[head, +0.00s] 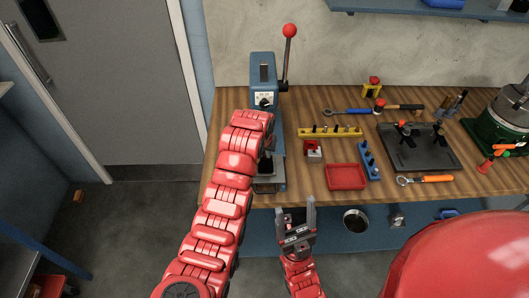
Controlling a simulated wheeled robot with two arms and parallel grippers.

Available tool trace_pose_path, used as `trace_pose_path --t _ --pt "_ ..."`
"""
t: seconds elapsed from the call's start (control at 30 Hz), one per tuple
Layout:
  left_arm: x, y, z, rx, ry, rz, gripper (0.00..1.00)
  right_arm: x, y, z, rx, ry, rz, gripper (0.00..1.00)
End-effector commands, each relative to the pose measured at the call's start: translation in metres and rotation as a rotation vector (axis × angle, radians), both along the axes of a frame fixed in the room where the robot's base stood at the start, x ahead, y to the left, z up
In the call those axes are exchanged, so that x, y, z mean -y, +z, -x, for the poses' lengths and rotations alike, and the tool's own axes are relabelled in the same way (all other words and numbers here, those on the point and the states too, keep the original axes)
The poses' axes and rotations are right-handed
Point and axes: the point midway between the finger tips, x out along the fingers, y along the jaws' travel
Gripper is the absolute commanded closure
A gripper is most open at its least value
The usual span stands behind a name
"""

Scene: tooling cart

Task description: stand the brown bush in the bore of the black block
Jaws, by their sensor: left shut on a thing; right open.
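My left arm reaches up over the blue press (263,72), and its wrist covers most of my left gripper (267,146). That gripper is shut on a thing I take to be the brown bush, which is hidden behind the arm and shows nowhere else. A dark shape that looks like the black block (266,167) sits on the press bed, just below the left gripper and partly covered by the arm. I cannot see its bore. My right gripper (297,208) is open and empty, in front of the bench edge.
An empty red tray (346,177) lies right of the press, with a small red-and-grey fixture (313,150) behind it. A yellow rack (330,132) and a blue rack (369,161) hold small pieces. The press lever (288,58) stands upright. A black board (420,148) lies farther right.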

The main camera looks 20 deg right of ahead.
Motion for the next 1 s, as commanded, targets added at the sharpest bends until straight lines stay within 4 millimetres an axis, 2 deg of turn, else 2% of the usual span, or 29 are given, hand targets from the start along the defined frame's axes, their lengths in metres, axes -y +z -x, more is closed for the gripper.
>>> trace_pose_path --t 1.0 --pt "0.0004 -0.0084 0.0002 0.000 0.000 0.000 1.00 0.0000 -0.0092 -0.0001 0.000 0.000 0.000 0.32"
